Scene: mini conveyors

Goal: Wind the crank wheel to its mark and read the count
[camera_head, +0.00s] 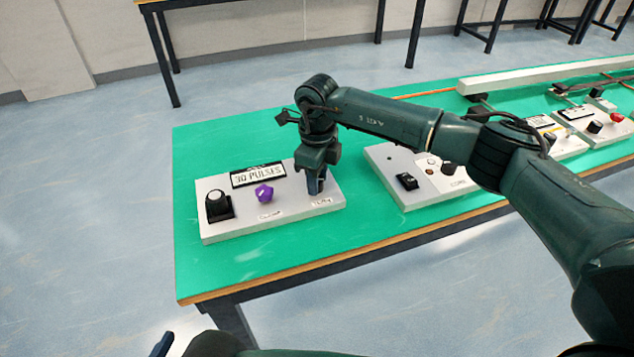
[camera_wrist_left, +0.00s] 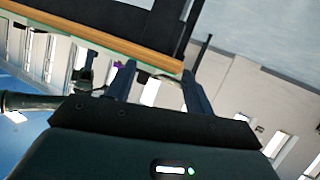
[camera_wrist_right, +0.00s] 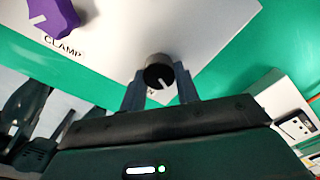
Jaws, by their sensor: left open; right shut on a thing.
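A light grey panel (camera_head: 232,226) on the near left of the green bench carries a display (camera_head: 257,174) that appears to read "30 PULSES". My right gripper (camera_head: 316,188) points down at the panel's right end. In the right wrist view it is shut on a round dark knob (camera_wrist_right: 158,72) with a white pointer line; its label is mostly covered. I cannot tell which part is the crank wheel. My left gripper (camera_wrist_left: 158,82) is open and empty, below the bench edge.
A second grey panel (camera_head: 400,197) with a black switch and knob stands to the right, partly behind my right arm. More panels (camera_head: 568,141) and a pale rail (camera_head: 550,76) lie farther right. Green bench surface (camera_head: 190,160) is clear left of the display.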

